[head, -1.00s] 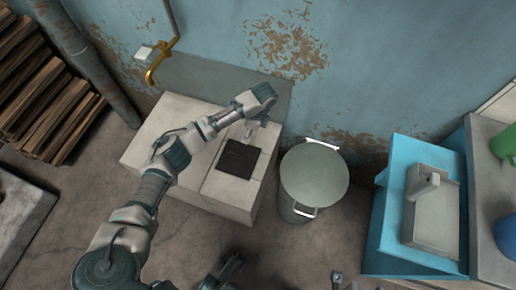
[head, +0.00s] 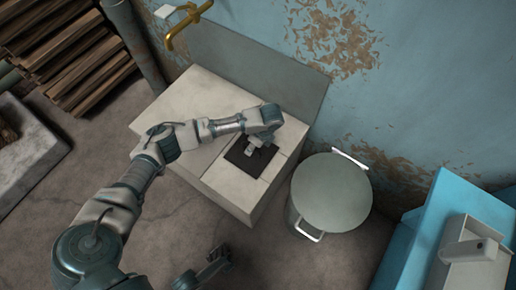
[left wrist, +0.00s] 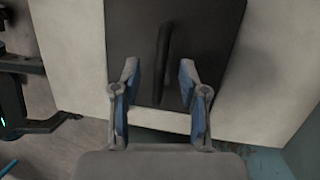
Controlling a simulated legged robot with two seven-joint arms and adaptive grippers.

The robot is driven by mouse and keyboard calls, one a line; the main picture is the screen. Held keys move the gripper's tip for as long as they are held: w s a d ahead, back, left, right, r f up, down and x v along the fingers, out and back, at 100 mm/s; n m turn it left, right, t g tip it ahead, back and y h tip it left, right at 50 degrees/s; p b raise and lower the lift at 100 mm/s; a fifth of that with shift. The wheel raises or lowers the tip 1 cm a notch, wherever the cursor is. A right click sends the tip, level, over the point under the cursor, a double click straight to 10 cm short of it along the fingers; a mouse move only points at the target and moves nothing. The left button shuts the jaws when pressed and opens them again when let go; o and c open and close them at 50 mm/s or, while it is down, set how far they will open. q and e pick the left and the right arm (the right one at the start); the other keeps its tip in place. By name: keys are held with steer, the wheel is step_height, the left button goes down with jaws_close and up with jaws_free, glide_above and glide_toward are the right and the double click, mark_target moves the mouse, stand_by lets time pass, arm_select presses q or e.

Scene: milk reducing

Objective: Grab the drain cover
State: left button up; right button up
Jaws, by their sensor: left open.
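The drain cover (head: 238,160) is a dark square plate on top of the pale block. In the left wrist view the drain cover (left wrist: 213,30) shows a raised dark bar handle (left wrist: 162,50). My left gripper (head: 257,149) is over the cover and hides part of it in the head view. In the left wrist view my left gripper (left wrist: 159,72) is open, with blue-padded fingers on either side of the handle's near end. I see no finger touching the handle. My right gripper (head: 214,265) is low at the bottom of the head view, dark and small, away from the cover.
The pale block (head: 185,100) stands against the blue wall, under a yellow pipe (head: 185,28). A lidded metal can (head: 332,192) stands right of the block. A blue sink unit (head: 440,205) is at far right. Stacked wood (head: 70,55) lies at left.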

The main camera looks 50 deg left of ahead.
arm_select(q)
steer(key=shift+x, duration=1.05)
steer(key=shift+r, duration=0.2)
jaws_close()
